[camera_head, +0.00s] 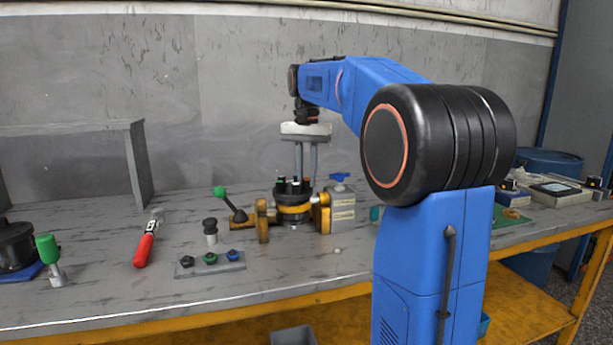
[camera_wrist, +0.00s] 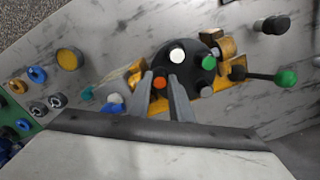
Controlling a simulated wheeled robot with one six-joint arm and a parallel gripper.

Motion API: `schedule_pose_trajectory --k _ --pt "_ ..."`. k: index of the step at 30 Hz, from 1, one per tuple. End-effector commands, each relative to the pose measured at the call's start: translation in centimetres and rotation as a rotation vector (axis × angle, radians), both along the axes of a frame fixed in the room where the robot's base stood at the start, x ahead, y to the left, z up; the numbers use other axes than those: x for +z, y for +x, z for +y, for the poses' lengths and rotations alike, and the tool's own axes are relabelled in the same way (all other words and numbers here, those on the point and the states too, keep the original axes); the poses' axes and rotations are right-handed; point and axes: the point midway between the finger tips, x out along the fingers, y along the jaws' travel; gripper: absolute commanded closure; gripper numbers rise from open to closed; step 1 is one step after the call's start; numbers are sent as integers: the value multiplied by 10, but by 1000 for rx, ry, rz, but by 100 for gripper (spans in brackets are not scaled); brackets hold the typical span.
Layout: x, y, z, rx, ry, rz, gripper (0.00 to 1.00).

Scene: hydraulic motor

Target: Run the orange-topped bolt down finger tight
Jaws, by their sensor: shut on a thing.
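The hydraulic motor (camera_head: 293,208) stands on the workbench, with a dark round top and a yellow band. In the wrist view its dark top (camera_wrist: 185,62) carries bolts with white, green, grey and orange tops. The orange-topped bolt (camera_wrist: 160,82) sits at the edge of the motor top nearest my gripper. My gripper (camera_wrist: 161,80) points down over the motor, its two fingers closed on the orange-topped bolt. In the head view my gripper (camera_head: 306,172) reaches the motor top from above, and the orange top cannot be made out clearly there.
A green-knobbed lever (camera_head: 229,200) stands left of the motor. A grey block with a blue knob (camera_head: 342,209) stands close on its right. A strip with several coloured knobs (camera_head: 210,263) and a red-handled tool (camera_head: 145,248) lie further left.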

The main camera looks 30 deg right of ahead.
Motion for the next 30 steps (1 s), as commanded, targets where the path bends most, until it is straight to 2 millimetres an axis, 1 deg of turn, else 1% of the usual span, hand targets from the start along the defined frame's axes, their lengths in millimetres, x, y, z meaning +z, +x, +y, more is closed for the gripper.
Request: schedule_pose_trajectory --k 6,9,17,18,30 --pt "0 0 0 -190 0 0 95" --pt "0 0 0 -242 0 0 95" --pt "0 0 0 -257 0 0 95" --pt "0 0 0 -257 0 0 74" --pt "0 0 0 -256 0 0 73"
